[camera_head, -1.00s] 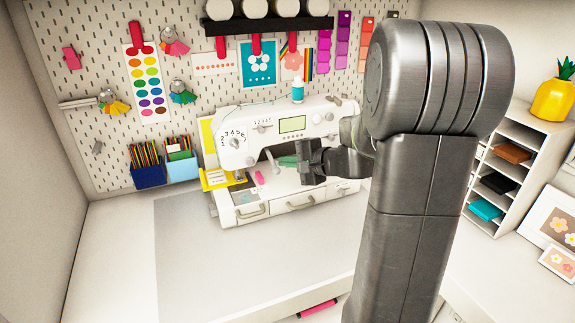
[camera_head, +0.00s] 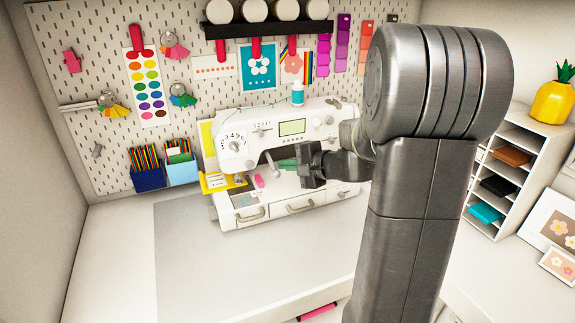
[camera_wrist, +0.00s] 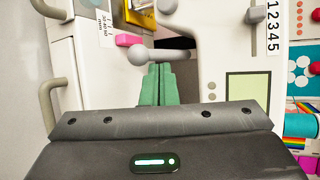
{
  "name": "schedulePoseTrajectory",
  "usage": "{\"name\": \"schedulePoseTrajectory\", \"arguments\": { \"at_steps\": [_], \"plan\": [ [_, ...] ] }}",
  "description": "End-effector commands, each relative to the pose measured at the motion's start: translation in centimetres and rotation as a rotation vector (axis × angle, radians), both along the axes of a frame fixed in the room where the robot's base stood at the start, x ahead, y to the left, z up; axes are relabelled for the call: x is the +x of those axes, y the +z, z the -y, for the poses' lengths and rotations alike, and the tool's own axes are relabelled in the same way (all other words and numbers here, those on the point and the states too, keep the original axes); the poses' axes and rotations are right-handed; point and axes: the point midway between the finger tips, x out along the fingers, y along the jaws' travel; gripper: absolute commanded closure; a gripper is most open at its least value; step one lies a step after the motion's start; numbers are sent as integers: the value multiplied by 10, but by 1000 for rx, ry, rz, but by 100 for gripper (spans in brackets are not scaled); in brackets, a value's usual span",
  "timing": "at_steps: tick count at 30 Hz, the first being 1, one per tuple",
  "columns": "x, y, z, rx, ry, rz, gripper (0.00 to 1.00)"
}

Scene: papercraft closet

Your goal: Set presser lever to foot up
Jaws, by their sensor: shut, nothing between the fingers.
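The white sewing machine (camera_head: 290,129) stands at the back of the table. Its grey presser lever (camera_head: 272,163) hangs in the opening under the machine's arm, its rounded knob at the lower end. In the wrist view, which is turned sideways, the lever (camera_wrist: 170,53) runs across the picture, with the knob toward the machine's base. My gripper (camera_head: 285,163) is at the opening, to the right of the lever in the head view. Its green fingers (camera_wrist: 156,86) are shut together and empty, with their tips close to the lever near the knob. I cannot tell whether they touch it.
A drawer unit (camera_head: 298,205) is under the machine. A pink piece (camera_head: 259,181) lies left of the lever. A yellow piece (camera_head: 217,181) is at the machine's left end. A teal thread spool (camera_head: 297,94) stands on top. The grey mat (camera_head: 250,260) in front is clear.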

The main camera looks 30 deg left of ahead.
Motion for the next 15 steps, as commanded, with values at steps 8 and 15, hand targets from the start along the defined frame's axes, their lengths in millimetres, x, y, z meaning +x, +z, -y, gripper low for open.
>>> {"name": "schedulePoseTrajectory", "arguments": {
  "at_steps": [8, 15],
  "plan": [
    [0, 1, 0, 0, 0, 0, 100],
    [0, 12, 0, 0, 0, 1, 100]
  ]
}}
